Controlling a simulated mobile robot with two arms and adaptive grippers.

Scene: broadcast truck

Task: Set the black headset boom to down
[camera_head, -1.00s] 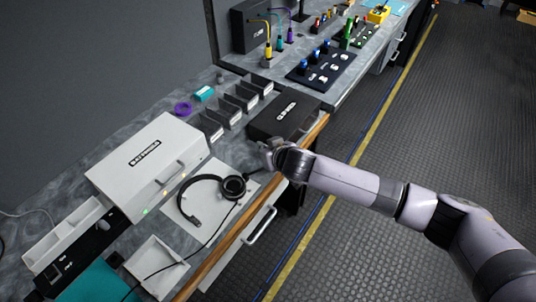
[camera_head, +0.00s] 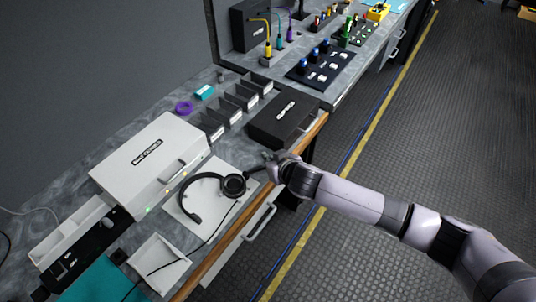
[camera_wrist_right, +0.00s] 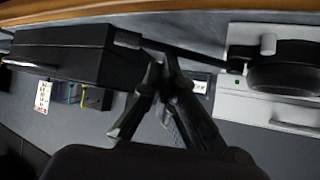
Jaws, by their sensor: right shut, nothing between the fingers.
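The black headset (camera_head: 196,200) lies on a white pad (camera_head: 212,203) at the front of the bench, with its round ear cup (camera_head: 234,186) to the right. A thin dark boom (camera_head: 256,169) reaches from the ear cup toward my right gripper (camera_head: 268,160). In the right wrist view, the boom (camera_wrist_right: 193,54) runs from the ear cup (camera_wrist_right: 285,70) to near the fingertips of my right gripper (camera_wrist_right: 162,62). The fingers are together and hold nothing; whether they touch the boom is unclear. My left gripper is out of view.
A black case (camera_head: 284,118) stands just beyond my right gripper. A white case (camera_head: 150,160) stands left of the headset. A white tray (camera_head: 160,262) sits at lower left. The bench's wooden edge (camera_head: 222,257) borders open floor on the right.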

